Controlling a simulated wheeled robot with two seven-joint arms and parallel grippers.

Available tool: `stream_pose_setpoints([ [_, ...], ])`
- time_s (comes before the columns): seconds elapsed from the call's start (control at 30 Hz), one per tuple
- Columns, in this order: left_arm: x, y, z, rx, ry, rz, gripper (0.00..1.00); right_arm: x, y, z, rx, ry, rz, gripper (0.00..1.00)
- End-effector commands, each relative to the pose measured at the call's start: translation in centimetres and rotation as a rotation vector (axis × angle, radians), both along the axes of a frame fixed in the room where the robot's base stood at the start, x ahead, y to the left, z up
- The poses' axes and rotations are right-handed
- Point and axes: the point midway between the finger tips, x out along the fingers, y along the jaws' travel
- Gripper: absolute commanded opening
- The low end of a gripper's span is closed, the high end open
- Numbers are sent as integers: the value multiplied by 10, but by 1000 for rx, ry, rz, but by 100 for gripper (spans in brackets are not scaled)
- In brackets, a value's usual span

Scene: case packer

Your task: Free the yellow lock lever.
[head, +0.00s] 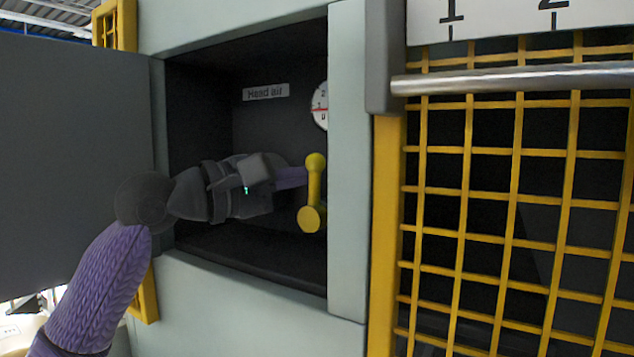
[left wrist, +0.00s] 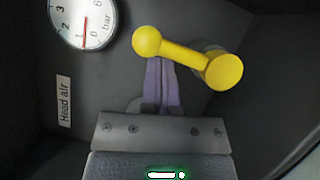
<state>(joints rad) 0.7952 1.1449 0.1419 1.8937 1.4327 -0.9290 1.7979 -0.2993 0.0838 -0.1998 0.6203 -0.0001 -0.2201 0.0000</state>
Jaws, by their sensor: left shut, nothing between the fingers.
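The yellow lever (head: 314,188) is inside an open cabinet, with a round knob at its top and a round hub at its lower end in the head view. It stands about upright there. In the left wrist view the lever (left wrist: 187,57) runs from the knob at the left to the hub at the right. My left gripper (head: 300,177) reaches into the cabinet with its purple fingers shut and empty. Its fingertips (left wrist: 161,65) are close to the lever near the knob; I cannot tell whether they touch. My right gripper is not in view.
A pressure gauge (head: 320,106) and a "Head air" label (head: 265,92) are on the cabinet's back wall. The gauge (left wrist: 83,20) needle points near 0. The grey door (head: 75,160) stands open at left. A yellow mesh guard (head: 515,200) with a metal bar (head: 510,79) is at right.

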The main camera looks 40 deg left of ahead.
Motion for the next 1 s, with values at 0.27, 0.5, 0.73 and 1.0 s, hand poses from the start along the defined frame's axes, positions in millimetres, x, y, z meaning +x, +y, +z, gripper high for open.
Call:
stream_pose_setpoints([
  [0.27,-8,-9,6,55,3,-1,0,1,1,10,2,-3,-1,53],
  [0.5,-7,-16,7,53,4,0,0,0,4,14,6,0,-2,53],
  [0.73,-7,-20,6,53,4,0,0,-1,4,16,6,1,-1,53],
  [1.0,-7,-21,6,53,4,1,0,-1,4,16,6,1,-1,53],
])
